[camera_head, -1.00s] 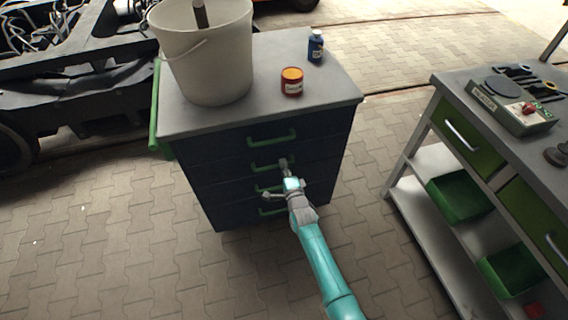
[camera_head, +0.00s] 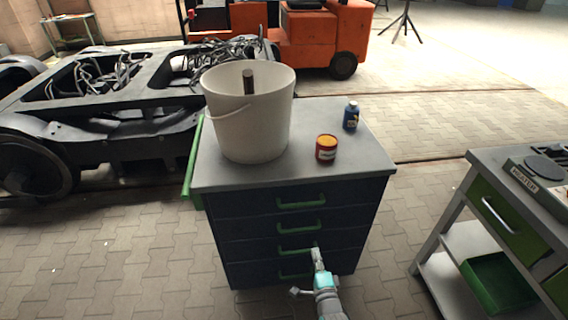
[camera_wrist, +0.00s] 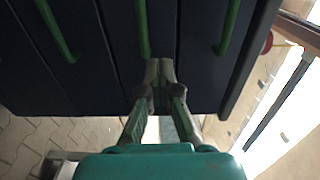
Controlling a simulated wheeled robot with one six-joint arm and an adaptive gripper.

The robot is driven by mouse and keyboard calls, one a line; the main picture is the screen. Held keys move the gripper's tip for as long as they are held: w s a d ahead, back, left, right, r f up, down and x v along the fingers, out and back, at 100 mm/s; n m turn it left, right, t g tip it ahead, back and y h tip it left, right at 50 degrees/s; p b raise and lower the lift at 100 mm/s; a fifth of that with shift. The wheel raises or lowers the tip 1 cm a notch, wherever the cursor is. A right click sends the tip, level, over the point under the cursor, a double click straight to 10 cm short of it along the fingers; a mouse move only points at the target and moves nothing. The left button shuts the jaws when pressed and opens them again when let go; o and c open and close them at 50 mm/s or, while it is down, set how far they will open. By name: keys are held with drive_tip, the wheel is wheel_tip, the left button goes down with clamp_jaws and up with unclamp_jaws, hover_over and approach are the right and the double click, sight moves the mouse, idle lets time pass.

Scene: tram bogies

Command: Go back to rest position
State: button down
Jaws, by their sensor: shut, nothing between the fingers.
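My gripper (camera_head: 317,254) is in front of the dark drawer cabinet (camera_head: 243,246), by its lower green handles. In the wrist view my gripper (camera_wrist: 160,66) has its fingertips together with nothing between them. The tips show close to a green handle (camera_wrist: 143,28); I cannot tell if they touch it. All the drawers look closed. My teal arm comes up from the bottom edge of the head view.
On the cabinet stand a white bucket (camera_head: 250,125), a red jar (camera_head: 326,148) and a blue bottle (camera_head: 351,116). A workbench (camera_head: 480,205) with a heater (camera_head: 545,170) is at right. A bogie (camera_head: 110,105) and an orange vehicle (camera_head: 305,40) are behind. Paved floor lies between cabinet and bench.

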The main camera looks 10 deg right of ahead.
drive_tip(key=s+r+n+g, duration=0.2)
drive_tip(key=s+n, duration=0.7)
drive_tip(key=s, duration=2)
drive_tip(key=s+r+n+g, duration=0.1)
drive_tip(key=s+r+n, duration=0.8)
drive_tip(key=s+r, duration=0.7)
drive_tip(key=s+d, duration=0.1)
drive_tip(key=s, duration=0.2)
drive_tip(key=shift+r, duration=0.3)
